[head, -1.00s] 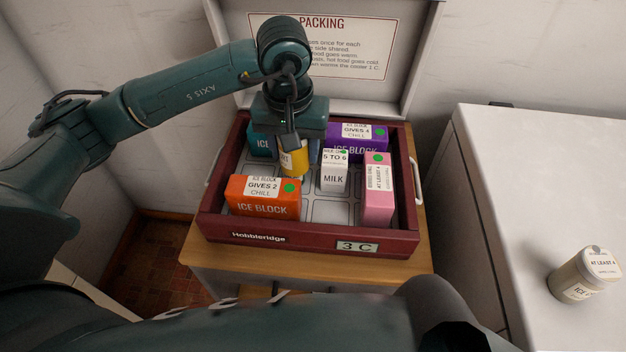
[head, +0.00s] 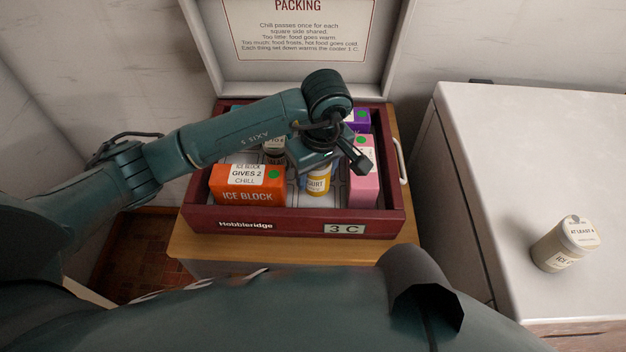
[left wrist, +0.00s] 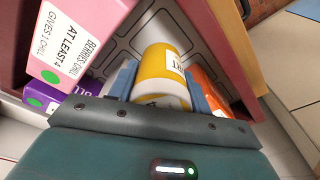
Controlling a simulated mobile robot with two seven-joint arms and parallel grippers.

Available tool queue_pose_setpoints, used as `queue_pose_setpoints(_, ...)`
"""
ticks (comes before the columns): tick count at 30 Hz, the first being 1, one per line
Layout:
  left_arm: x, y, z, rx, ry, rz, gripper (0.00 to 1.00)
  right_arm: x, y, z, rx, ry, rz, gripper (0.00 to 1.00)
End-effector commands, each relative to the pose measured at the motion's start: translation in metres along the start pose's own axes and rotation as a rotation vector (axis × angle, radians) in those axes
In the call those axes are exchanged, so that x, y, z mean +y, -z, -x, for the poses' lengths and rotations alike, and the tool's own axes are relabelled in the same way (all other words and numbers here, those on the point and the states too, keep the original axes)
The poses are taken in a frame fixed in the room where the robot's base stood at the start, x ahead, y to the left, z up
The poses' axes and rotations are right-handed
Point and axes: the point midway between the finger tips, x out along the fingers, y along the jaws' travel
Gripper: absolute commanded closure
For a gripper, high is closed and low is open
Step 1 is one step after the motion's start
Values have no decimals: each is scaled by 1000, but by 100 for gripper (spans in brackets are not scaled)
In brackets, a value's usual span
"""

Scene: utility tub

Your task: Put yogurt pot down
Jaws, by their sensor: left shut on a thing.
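The yogurt pot (head: 317,184) is yellow with a white label. It is inside the dark red cooler (head: 290,222), near its front, between the orange ice block and the pink box. My left gripper (head: 318,172) is over the pot and shut on it. In the left wrist view the yogurt pot (left wrist: 164,66) sits between the two blue-grey fingers (left wrist: 163,88), with the gridded cooler floor beyond it. I cannot tell whether its base touches the floor. My right gripper is not in view.
The cooler also holds an orange ice block (head: 247,185), a pink box (head: 364,184), a purple ice block (head: 357,120) and a partly hidden labelled container (head: 274,147). The lid (head: 297,35) stands open behind. A cream tub (head: 566,244) is on the white counter (head: 500,170) at right.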

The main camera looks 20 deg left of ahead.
Motion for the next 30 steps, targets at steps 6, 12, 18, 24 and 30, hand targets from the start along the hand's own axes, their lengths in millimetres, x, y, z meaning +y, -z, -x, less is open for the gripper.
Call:
queue_pose_setpoints(6,0,-2,-18,0,-1,1,79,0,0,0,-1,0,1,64)
queue_pose_setpoints(12,0,-6,-44,-1,-1,-1,79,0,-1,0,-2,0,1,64)
queue_pose_setpoints(18,1,-5,-45,2,-4,-2,79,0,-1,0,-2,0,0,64)
queue_pose_setpoints(24,0,-5,-49,1,-2,-1,50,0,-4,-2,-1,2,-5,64)
queue_pose_setpoints(30,0,-5,-48,1,-2,-1,33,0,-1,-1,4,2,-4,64)
